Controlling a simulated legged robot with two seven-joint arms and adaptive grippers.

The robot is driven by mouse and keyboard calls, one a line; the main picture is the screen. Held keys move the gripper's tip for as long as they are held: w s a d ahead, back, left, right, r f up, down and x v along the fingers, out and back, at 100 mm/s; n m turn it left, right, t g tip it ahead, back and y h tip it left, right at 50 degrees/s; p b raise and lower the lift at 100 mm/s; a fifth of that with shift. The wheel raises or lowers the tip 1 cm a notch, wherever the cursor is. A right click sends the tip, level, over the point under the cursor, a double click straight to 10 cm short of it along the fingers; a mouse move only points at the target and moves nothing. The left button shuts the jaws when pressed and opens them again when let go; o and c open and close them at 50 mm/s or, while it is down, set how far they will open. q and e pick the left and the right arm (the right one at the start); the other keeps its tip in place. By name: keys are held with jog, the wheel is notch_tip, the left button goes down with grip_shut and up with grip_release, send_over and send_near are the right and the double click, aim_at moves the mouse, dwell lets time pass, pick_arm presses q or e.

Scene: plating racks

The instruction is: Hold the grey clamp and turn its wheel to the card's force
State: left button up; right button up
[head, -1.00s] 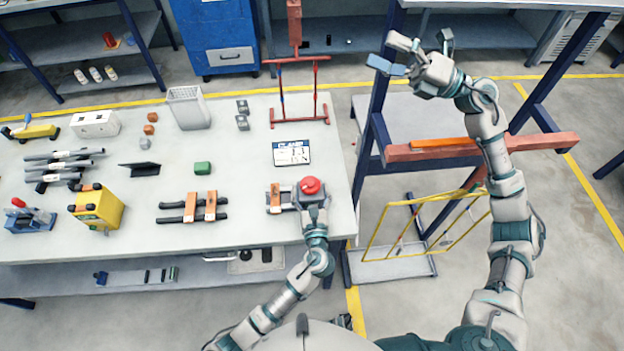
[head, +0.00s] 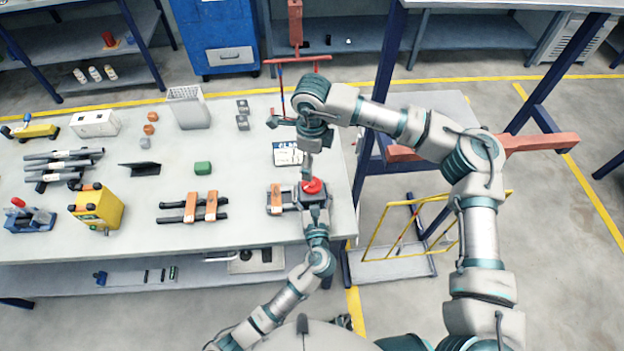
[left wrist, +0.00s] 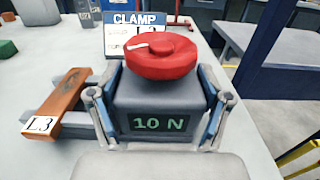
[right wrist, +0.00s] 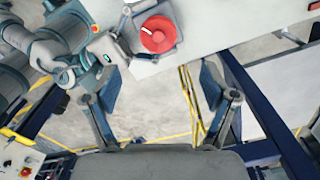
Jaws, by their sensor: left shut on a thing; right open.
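The grey clamp (left wrist: 160,95) is a block with a green "10 N" readout on its face. Its red wheel (left wrist: 161,56) sits on top with a white mark pointing to the left; the wheel also shows in the right wrist view (right wrist: 158,35). My left gripper (left wrist: 160,108) is shut on the clamp's sides. My right gripper (right wrist: 160,100) is open and empty, with the wheel beyond its fingertips; in the head view its arm reaches over the clamp. The card (head: 287,155) headed "CLAMP" stands behind the clamp, its lower text partly hidden by the wheel.
An orange bar tagged "L3" (left wrist: 58,102) lies left of the clamp on dark rails. A red frame (head: 282,90) stands behind the card, partly behind my right arm. A yellow box (head: 98,208) and several parts lie farther left. The table's right edge is close.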

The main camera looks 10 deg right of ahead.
aim_at(312, 183)
notch_tip(312, 183, down, 9)
jog(key=shift+f, duration=0.15)
jog(key=c, duration=1.2)
